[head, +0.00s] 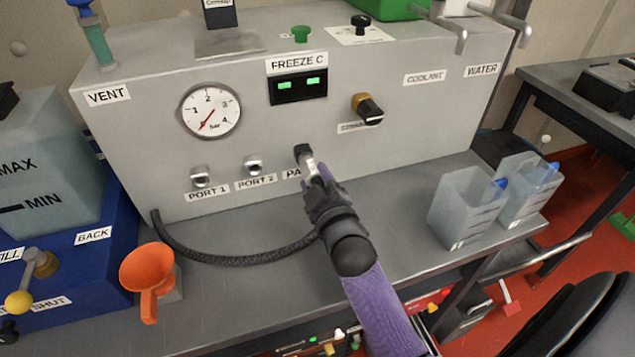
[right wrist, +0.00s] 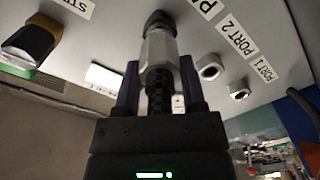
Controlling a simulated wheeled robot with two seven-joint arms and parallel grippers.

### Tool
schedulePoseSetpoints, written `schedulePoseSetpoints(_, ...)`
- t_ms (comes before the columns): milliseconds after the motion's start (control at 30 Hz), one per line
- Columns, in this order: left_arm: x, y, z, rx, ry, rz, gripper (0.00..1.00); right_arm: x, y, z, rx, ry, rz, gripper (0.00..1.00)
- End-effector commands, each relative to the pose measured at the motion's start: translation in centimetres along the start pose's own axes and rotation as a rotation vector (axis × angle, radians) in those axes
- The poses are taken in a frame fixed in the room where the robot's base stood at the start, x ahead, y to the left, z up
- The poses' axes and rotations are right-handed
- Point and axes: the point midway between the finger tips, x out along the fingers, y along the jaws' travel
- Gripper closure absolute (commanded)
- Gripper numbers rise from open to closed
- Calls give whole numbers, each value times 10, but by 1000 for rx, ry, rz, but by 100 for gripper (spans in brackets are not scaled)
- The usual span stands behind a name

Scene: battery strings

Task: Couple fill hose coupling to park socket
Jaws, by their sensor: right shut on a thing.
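My right gripper (head: 316,183) is shut on the fill hose coupling (head: 310,164), a silver metal fitting on a black braided hose (head: 240,259). The coupling also shows between the fingers in the right wrist view (right wrist: 158,50). Its tip meets the dark park socket (head: 303,151) on the grey panel, above a label partly hidden by my gripper. In the right wrist view the dark socket (right wrist: 159,19) is at the coupling's end. The frames do not show whether it is locked. My left gripper is not in view.
Silver sockets Port 1 (head: 201,176) and Port 2 (head: 253,165) are left of the park socket. A gauge (head: 210,110) and a black-and-brass knob (head: 368,109) are above. An orange funnel (head: 147,275) stands left; clear jugs (head: 465,207) stand right.

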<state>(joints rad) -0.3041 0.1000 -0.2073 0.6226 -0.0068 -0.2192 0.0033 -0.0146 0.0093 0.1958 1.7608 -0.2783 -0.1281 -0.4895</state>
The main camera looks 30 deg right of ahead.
Motion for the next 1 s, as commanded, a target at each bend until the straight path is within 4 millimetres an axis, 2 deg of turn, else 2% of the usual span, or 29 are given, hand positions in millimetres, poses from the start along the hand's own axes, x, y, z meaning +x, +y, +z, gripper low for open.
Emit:
schedulePoseSetpoints(433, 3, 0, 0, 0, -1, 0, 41, 12, 0, 0, 0, 2, 2, 100)
schedulePoseSetpoints(467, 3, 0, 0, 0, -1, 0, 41, 12, 1, 0, 0, 2, 2, 45)
schedulePoseSetpoints(633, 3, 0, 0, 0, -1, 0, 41, 12, 1, 0, 0, 2, 1, 9)
schedulePoseSetpoints(667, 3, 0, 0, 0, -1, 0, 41, 11, 0, 0, 0, 2, 1, 6)
schedulePoseSetpoints(900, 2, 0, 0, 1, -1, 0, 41, 10, 0, 0, 0, 0, 0, 6)
schedulePoseSetpoints(1000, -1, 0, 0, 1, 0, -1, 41, -1, 0, 0, 1, -1, -2, 6)
